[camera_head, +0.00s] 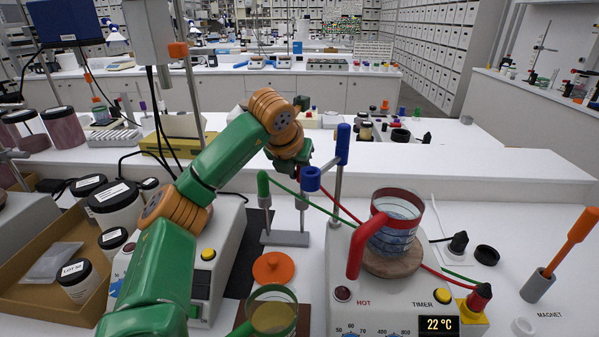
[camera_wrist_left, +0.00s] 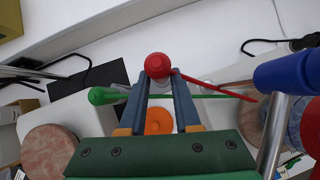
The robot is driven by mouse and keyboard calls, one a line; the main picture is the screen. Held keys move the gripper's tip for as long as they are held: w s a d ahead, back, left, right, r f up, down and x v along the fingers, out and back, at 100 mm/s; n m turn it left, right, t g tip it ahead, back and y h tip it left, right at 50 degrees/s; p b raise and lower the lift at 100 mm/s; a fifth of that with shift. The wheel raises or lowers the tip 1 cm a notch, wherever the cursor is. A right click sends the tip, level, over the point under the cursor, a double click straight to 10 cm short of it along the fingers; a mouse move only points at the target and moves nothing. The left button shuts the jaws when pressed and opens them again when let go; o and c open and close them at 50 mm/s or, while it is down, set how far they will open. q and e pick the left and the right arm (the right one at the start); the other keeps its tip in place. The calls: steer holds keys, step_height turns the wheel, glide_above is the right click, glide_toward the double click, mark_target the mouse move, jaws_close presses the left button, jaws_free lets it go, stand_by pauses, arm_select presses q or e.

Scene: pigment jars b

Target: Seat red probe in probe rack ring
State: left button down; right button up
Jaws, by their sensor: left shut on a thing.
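The red probe (camera_wrist_left: 157,66) shows as a red rounded end between the fingertips of my left gripper (camera_wrist_left: 158,82) in the wrist view, and the gripper is shut on it. In the head view the left gripper (camera_head: 296,170) is above and behind the probe rack (camera_head: 286,238), and the probe's body is mostly hidden there. A green probe (camera_head: 263,186) stands upright at the rack's left. My right gripper is not in view.
A blue-topped post (camera_head: 343,146) stands close right of the gripper. A red-rimmed beaker (camera_head: 396,222) sits on the hotplate. Red and green cables cross towards a yellow block (camera_head: 472,310). An orange lid (camera_head: 273,267) and green-rimmed beaker (camera_head: 272,312) are in front.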

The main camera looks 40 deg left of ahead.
mark_target(302, 191)
arm_select(q)
steer(key=shift+f+b, duration=1.6)
steer(key=shift+f, duration=0.45)
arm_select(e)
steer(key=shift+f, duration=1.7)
arm_select(q)
steer(key=c, duration=0.5)
jaws_free()
steer(key=shift+c, duration=0.2)
steer(key=shift+r, duration=0.1)
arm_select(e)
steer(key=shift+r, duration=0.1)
